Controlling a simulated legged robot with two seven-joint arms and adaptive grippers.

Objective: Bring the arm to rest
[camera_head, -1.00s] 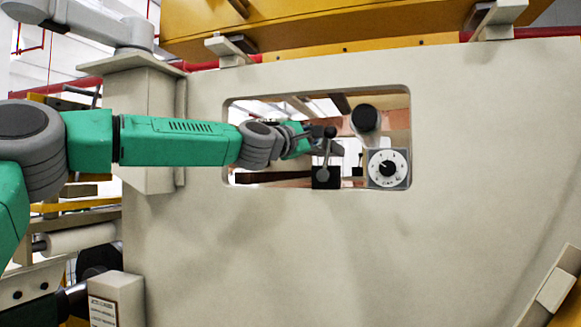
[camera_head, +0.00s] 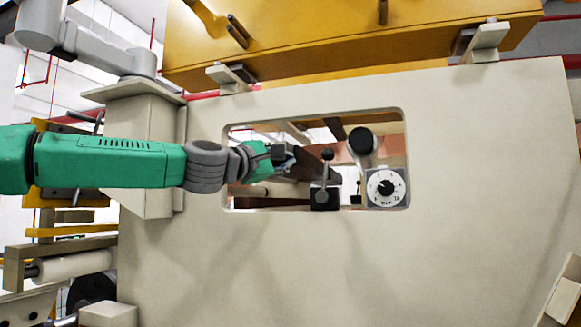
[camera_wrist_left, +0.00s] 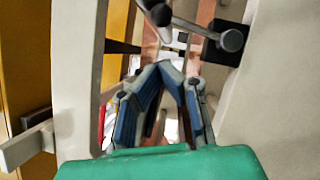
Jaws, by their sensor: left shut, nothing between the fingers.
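My green left arm (camera_head: 105,162) comes in from the left and reaches across the front of the beige panel. My left gripper (camera_head: 304,166) is at the left part of the panel's window, to the left of a small lever with a black knob (camera_head: 327,155). In the left wrist view the blue-lined fingers (camera_wrist_left: 166,68) come together at their tips, with nothing held between them. The lever's round knob (camera_wrist_left: 233,40) shows there beyond the fingers and apart from them. My right gripper is in neither view.
The beige panel (camera_head: 300,265) surrounds the window on all sides. A white dial (camera_head: 386,188) and a thick black-ended handle (camera_head: 362,141) sit at the window's right. A yellow beam (camera_head: 330,40) runs above. A beige post (camera_head: 150,135) stands behind my arm.

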